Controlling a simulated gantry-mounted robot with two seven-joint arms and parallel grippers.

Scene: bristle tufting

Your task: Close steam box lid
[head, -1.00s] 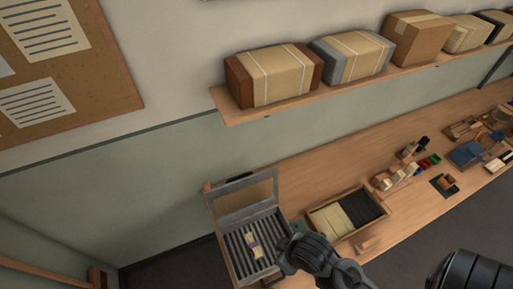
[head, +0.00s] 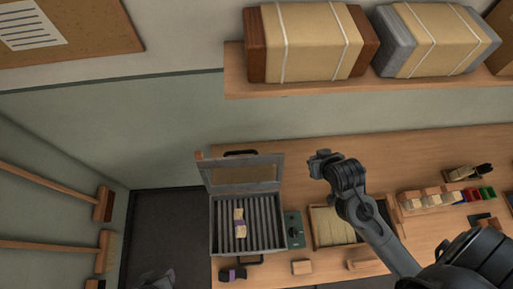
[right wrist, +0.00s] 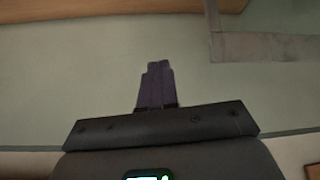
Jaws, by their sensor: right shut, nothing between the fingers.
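The steam box (head: 215,235) stands on the bench with slatted bars inside and a small pale bundle with a purple band (head: 240,222) on them. Its lid (head: 205,176) is open, tilted up at the back, with a dark handle (head: 240,153) behind its top edge. My right gripper (head: 318,160) is right of the lid, apart from it. In the right wrist view its dark purple fingers (right wrist: 155,87) are shut and empty against the wall; a grey frame (right wrist: 270,46) at upper right looks like the lid. A dark grey shape at the bottom left edge may be my left gripper (head: 155,279); its fingers are unclear.
A green control box (head: 294,230) sits right of the steam box. A wooden tray (head: 316,246) with pale material stands further right, partly behind my right arm. A shelf (head: 300,91) with wrapped parcels runs above. A dark and purple item (head: 232,275) lies in front.

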